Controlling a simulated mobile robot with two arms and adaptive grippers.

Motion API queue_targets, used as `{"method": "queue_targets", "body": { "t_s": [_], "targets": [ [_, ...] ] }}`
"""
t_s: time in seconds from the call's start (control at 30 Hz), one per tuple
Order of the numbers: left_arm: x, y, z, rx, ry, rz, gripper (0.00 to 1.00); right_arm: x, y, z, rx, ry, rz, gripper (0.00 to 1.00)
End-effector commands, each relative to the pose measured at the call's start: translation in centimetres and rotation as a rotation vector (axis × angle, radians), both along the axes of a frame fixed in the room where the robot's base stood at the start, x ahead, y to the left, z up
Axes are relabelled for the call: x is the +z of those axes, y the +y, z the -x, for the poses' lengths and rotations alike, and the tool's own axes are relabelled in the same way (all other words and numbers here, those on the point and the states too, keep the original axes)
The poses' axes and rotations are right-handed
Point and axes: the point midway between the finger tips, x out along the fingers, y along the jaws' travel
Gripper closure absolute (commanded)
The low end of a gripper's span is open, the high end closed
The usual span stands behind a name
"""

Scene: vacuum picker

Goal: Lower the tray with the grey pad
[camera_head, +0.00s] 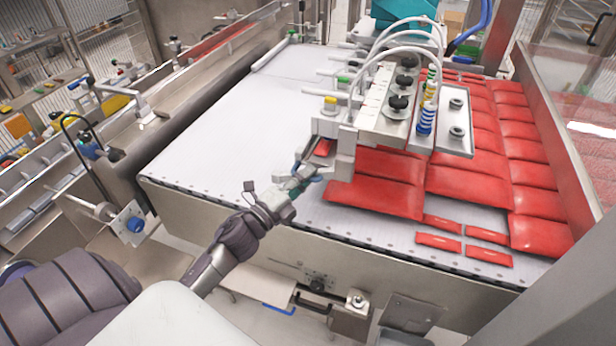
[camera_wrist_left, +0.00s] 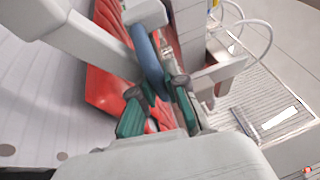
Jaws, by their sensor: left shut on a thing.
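My left gripper (camera_head: 298,180) reaches over the front of the white belt to the near left corner of the vacuum picker (camera_head: 380,115). In the left wrist view its green-sided fingers (camera_wrist_left: 160,105) are closed around a blue bar-like handle (camera_wrist_left: 148,55) beside the picker's white frame. The handle's lower end is hidden between the fingers. The picker's metal block with black knobs and white hoses stands over the red packs. I cannot clearly make out a tray with a grey pad. My right gripper is not in view.
Red packs (camera_head: 470,185) cover the right part of the white belt (camera_head: 230,120), and several small ones lie near its front edge. The belt's left part is clear. A clear guard panel (camera_head: 575,110) borders the right side. Metal rails run along the left.

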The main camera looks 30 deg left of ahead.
Motion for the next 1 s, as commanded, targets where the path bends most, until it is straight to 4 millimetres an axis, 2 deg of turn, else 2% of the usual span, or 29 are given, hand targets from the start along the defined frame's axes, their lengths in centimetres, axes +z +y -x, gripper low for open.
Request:
{"method": "queue_targets", "body": {
  "t_s": [0.27,0.7,1.0],
  "targets": [
    [-2.0,3.2,0.8,0.003,0.005,-0.004,1.0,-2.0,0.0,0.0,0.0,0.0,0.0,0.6],
    [-5.0,10.1,2.4,0.005,0.005,-0.004,1.0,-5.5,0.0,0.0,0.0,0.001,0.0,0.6],
    [-6.1,13.0,3.1,0.005,0.006,-0.001,1.0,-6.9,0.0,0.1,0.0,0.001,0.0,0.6]
  ]
}}
